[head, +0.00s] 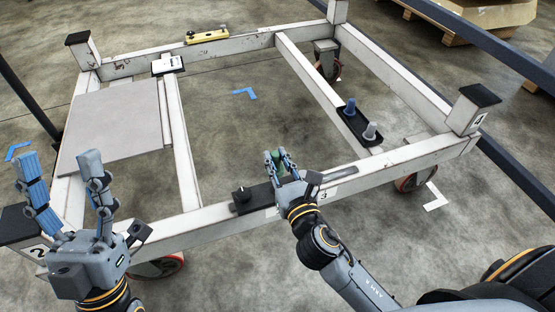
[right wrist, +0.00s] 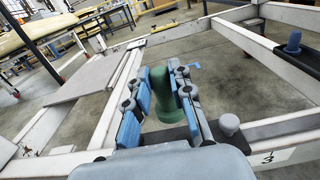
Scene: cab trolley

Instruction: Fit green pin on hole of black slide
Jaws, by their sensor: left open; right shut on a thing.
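My right gripper (head: 277,157) is shut on the green pin (right wrist: 187,100), which stands roughly upright between the fingers in the right wrist view. In the head view only a bit of green pin (head: 277,160) shows between them. A grey knob (right wrist: 229,124) stands right of the green pin in the right wrist view. The slide's hole is hidden, and I cannot tell whether the pin touches the slide. My left gripper (head: 62,170) is open and empty at the left.
The white trolley frame (head: 190,165) has open gaps over the floor. Another black slide (head: 345,119) with a blue pin (head: 350,107) and a grey pin (head: 370,131) sits at right. A grey panel (head: 112,125) fills the left part. A yellow piece (head: 207,35) lies on the back beam.

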